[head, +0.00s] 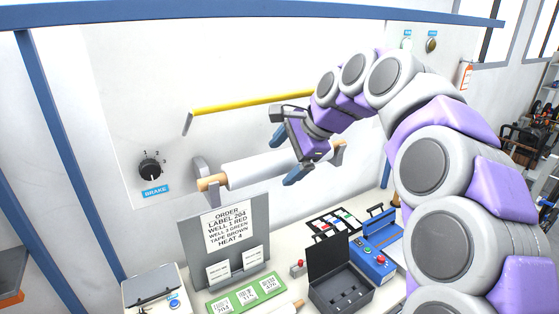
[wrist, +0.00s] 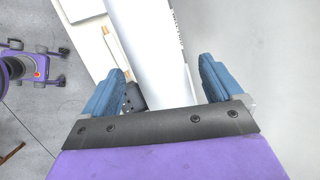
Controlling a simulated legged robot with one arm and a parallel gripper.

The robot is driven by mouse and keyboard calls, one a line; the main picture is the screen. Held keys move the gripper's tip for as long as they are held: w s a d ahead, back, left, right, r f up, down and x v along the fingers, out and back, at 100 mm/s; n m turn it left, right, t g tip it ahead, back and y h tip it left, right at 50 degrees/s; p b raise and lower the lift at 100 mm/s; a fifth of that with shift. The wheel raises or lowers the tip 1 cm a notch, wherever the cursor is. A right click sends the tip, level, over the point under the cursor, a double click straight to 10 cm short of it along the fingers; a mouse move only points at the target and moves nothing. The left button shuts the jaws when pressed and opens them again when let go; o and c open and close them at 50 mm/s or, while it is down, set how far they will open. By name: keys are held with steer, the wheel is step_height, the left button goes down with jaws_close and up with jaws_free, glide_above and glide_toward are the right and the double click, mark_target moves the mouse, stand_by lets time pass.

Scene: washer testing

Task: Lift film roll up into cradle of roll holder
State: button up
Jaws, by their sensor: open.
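The white film roll (head: 258,168) has tan core ends and hangs level in front of the wall panel, slanting up to the right in the head view. Its left core end lies at the grey left bracket of the roll holder (head: 200,168). Its right end is near the right bracket, partly behind my gripper. I cannot tell whether the core rests in the cradle. My gripper (head: 288,157) is open at the roll's right part, one blue finger above and one below. In the wrist view, the white roll (wrist: 152,60) runs between the two spread fingers (wrist: 160,85).
A yellow bar (head: 250,101) crosses the panel above the roll. The brake knob (head: 150,168) is to the left. Below are an order sign (head: 228,235), an open black case (head: 340,275) and a blue device (head: 376,250) on the white bench.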

steer(key=shift+d, duration=0.2)
steer(key=shift+c, duration=0.8)
steer(key=shift+a, duration=0.6)
steer(key=c, duration=0.7)
steer(key=shift+w+d, duration=0.1)
steer(key=shift+d, duration=0.1)
steer(key=c, duration=0.8)
steer(key=shift+w+d+r, duration=0.1)
steer(key=shift+r, duration=0.05)
steer(key=shift+r+b, duration=0.1)
steer(key=shift+b, duration=0.3)
steer(key=shift+s+t+y, duration=0.2)
steer(key=shift+t+y, duration=0.1)
steer(key=shift+s+t+y+b, duration=0.1)
steer(key=shift+t+y+b, duration=0.3)
steer(key=shift+t+b, duration=0.25)
steer(key=shift+c, duration=0.2)
